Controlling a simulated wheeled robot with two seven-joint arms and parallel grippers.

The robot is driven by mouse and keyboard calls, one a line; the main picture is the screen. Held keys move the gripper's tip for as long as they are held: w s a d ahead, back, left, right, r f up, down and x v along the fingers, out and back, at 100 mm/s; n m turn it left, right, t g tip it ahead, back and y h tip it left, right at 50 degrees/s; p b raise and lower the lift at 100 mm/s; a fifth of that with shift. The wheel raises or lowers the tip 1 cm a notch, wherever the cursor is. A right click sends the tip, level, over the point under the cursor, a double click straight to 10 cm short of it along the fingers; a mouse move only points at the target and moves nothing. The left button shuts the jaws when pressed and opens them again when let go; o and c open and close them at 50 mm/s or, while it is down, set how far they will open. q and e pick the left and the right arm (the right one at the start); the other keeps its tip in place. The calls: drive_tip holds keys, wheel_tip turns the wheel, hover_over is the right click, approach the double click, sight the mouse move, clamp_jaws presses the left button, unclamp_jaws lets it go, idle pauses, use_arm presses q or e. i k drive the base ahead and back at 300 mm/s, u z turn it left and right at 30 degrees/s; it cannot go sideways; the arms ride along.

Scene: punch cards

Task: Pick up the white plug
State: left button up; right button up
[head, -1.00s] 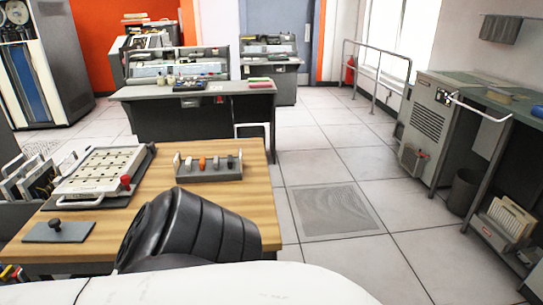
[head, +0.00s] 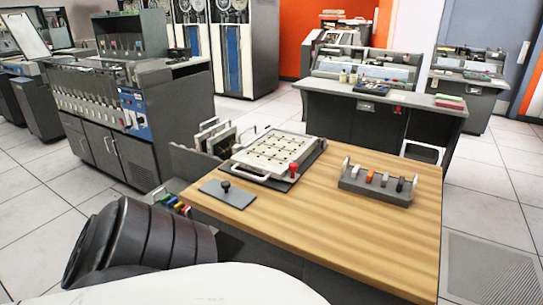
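A small grey rack (head: 374,194) stands on the right part of the wooden table (head: 300,225). It holds a short row of upright plugs. The leftmost is whitish, and looks like the white plug (head: 355,172). To its right are an orange plug (head: 370,177), a grey one (head: 385,180) and a dark one (head: 400,185). A white perforated board (head: 270,152) lies left of the rack, with a red knob at its right corner. Neither gripper is in view; only a dark, ribbed part of my arm shows at lower left.
A dark plate with a black knob (head: 228,188) lies at the table's left front. Cards in a holder (head: 213,138) stand beyond the table's left edge. A grey desk (head: 385,95) stands behind. A large grey machine (head: 130,110) is at left. The table's front right is bare.

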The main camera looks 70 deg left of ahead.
sight(355, 172)
drive_tip(key=u, duration=2.15)
